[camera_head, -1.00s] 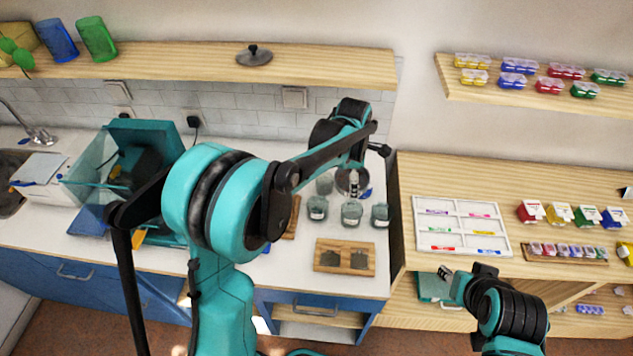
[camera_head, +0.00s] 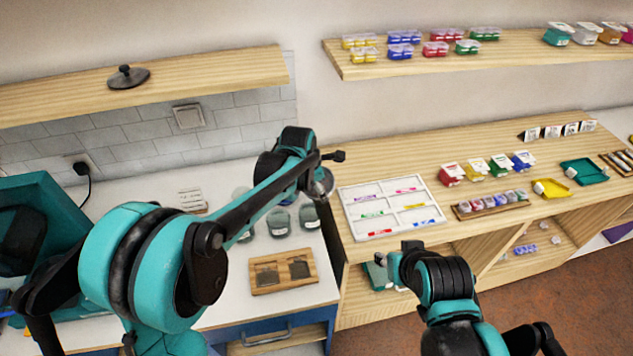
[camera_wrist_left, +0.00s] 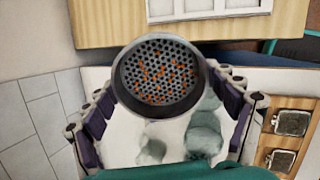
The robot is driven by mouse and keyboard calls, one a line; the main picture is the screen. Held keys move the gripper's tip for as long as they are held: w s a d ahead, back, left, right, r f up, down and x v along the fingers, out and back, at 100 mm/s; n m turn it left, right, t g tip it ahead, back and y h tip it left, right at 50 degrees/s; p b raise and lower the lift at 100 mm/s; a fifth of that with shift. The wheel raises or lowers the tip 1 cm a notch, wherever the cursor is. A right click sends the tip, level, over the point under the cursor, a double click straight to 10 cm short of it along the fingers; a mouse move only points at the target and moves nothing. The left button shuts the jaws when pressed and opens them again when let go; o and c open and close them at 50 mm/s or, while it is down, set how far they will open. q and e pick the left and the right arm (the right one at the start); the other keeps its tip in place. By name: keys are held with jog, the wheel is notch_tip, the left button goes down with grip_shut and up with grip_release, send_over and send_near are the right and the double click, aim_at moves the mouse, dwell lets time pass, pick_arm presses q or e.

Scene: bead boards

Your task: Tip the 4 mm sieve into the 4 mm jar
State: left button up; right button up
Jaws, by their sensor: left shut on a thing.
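My left gripper (camera_wrist_left: 165,95) is shut on a round dark sieve (camera_wrist_left: 157,76), one finger on each side. Orange beads lie on its perforated bottom. In the head view, the sieve (camera_head: 323,184) is partly hidden by my left gripper (camera_head: 312,170) and appears just above the rightmost jar (camera_head: 309,217). Two more lidless-looking glass jars, a middle one (camera_head: 280,223) and a left one (camera_head: 244,234), stand in the row; the left one is partly behind my arm. Jar labels are too small to read. My right gripper (camera_head: 408,252) is away from the jars; its fingers are unclear.
A wooden board with two dark insets (camera_head: 283,286) lies in front of the jars. A white compartment tray (camera_head: 436,219) lies on the wooden bench to the right. A wooden shelf (camera_head: 200,78) runs above the counter. Small bead boxes (camera_head: 453,174) stand farther right.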

pick_arm(q)
jog(key=shift+s+a+f+t+b, duration=0.1)
jog(key=shift+s+f+t+b, duration=0.05)
jog(key=shift+f+t+b, duration=0.35)
jog(key=shift+s+a+r+t+h+b, duration=0.1)
jog(key=shift+s+t+h+b, duration=0.05)
jog(key=shift+t+h+b, duration=0.3)
jog(key=shift+s+a+r+t+h+b, duration=0.1)
jog(key=shift+t+h+b, duration=0.15)
jog(key=shift+t+b, duration=0.3)
jog(key=shift+s+a+t+h+b, duration=0.1)
jog(key=shift+s+t+h+b, duration=0.2)
jog(key=shift+t+b, duration=0.55)
jog(key=shift+s+a+t+h+b, duration=0.15)
jog(key=shift+t+h+b, duration=0.25)
jog(key=shift+t+b, duration=0.4)
jog(key=shift+d+r, duration=0.1)
jog(key=shift+r, duration=0.1)
jog(key=shift+s, duration=0.1)
jog(key=shift+s+f+b, duration=0.1)
jog(key=shift+f+b, duration=0.05)
jog(key=shift+b, duration=0.4)
jog(key=shift+s+t+h+b, duration=0.15)
jog(key=shift+t+h+b, duration=0.25)
jog(key=shift+t+b, duration=0.4)
